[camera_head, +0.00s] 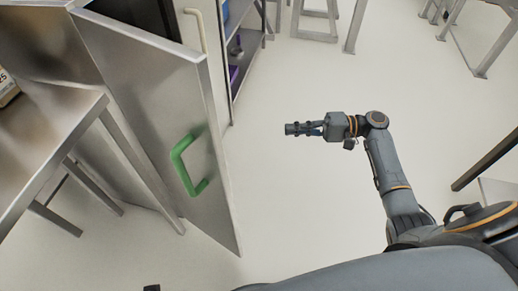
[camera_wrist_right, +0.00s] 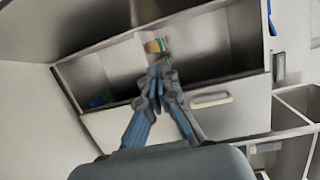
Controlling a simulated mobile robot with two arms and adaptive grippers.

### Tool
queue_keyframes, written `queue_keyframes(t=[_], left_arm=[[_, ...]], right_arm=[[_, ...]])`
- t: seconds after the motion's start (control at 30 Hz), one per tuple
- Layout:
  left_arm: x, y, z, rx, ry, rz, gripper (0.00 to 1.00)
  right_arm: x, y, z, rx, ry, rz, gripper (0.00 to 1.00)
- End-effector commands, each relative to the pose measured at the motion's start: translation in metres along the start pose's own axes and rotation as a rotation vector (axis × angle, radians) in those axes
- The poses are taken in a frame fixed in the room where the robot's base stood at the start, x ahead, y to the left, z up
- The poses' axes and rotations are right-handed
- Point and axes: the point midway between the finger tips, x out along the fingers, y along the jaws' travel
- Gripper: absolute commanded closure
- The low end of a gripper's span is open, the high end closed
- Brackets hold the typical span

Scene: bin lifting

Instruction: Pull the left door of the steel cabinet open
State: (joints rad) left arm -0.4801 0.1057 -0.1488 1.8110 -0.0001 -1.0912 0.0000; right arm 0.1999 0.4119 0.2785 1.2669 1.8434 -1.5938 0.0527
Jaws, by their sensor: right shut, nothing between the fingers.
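The left steel door (camera_head: 150,100) with a green handle (camera_head: 183,165) stands swung out at an angle in the head view, its free edge toward the floor's middle. A dark gap (camera_head: 140,12) into the cabinet shows behind its top edge. A second steel panel with a cream handle (camera_head: 198,28) stands behind it. My right gripper (camera_head: 290,129) is shut and empty over open floor, right of the green handle and clear of it. Its closed fingers show in the right wrist view (camera_wrist_right: 158,72). My left gripper is not in view.
A steel table (camera_head: 45,125) stands left of the door, close to it. An open shelf unit (camera_head: 240,45) with a purple item is behind the door. Floor around my right gripper is clear. The right wrist view shows shelves and a pale handle (camera_wrist_right: 211,100).

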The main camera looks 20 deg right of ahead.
Motion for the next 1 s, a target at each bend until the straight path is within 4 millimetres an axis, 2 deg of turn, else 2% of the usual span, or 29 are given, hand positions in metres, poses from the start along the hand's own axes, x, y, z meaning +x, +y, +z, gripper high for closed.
queue_keyframes(t=[0.1,0.27,0.67,0.8,1.0], left_arm=[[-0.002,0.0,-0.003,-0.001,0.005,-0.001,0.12],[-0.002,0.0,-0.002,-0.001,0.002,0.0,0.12],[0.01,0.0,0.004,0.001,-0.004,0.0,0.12],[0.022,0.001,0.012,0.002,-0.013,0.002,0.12],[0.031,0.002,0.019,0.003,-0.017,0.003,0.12]], right_arm=[[-0.003,-0.018,0.003,-0.038,-0.035,-0.052,1.0],[0.012,-0.024,0.005,-0.042,-0.04,-0.06,1.0],[0.095,-0.028,0.008,-0.04,-0.039,-0.059,1.0],[0.1,-0.027,0.029,-0.037,-0.036,-0.056,1.0],[0.103,-0.025,0.045,-0.038,-0.036,-0.055,1.0]])
